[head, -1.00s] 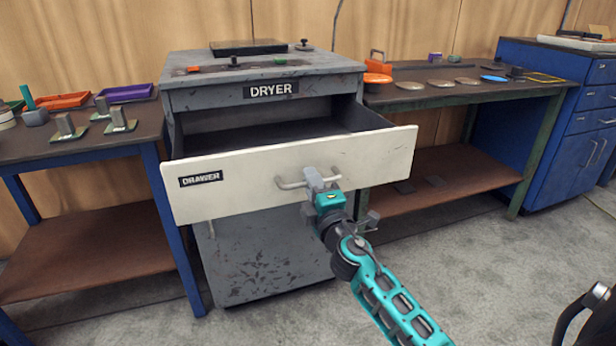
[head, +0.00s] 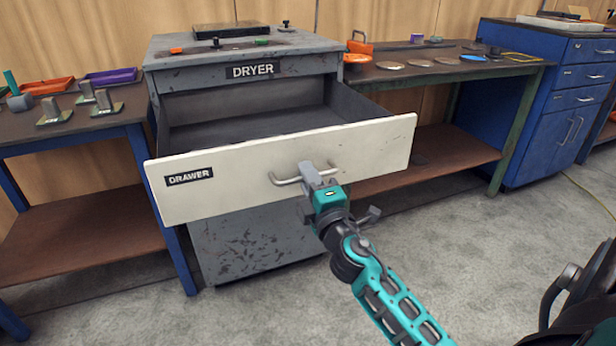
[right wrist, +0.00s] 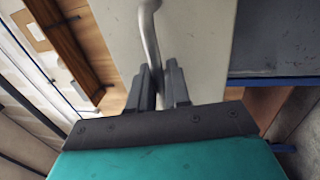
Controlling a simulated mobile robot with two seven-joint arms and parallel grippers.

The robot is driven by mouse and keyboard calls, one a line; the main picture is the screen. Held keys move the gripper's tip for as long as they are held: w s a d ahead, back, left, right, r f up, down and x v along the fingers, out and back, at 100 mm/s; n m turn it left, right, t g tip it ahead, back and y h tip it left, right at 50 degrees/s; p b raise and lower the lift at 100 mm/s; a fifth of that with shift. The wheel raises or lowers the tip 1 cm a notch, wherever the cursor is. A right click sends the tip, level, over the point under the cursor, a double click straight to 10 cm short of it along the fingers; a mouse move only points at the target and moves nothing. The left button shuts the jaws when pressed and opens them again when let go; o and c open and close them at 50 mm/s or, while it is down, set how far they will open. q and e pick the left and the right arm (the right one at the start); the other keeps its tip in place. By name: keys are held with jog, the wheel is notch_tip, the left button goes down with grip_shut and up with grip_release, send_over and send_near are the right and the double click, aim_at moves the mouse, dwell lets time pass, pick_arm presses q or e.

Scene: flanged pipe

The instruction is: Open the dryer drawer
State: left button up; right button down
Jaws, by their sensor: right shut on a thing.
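The grey dryer (head: 250,71) stands in the middle of the head view. Its drawer (head: 240,175), with a white front and a DRAWER label, is pulled well out, and its dark interior shows empty where visible. My right gripper (head: 313,178) is shut on the right part of the drawer's metal handle (head: 284,181). In the right wrist view the handle (right wrist: 150,40) runs down to between the two fingers (right wrist: 162,85), against the white drawer front (right wrist: 200,40). My left gripper is not in view.
A blue-legged bench (head: 70,135) with trays and metal parts stands at the left. A green-legged bench (head: 460,72) with several discs stands at the right, beside a blue cabinet (head: 545,110). The concrete floor (head: 480,270) in front is clear.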

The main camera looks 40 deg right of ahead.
jog(key=c, duration=1.3)
grip_release()
pick_arm(q)
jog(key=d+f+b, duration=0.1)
jog(key=b, duration=0.2)
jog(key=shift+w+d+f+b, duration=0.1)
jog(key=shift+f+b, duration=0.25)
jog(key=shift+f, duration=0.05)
pick_arm(e)
jog(key=v, duration=1.3)
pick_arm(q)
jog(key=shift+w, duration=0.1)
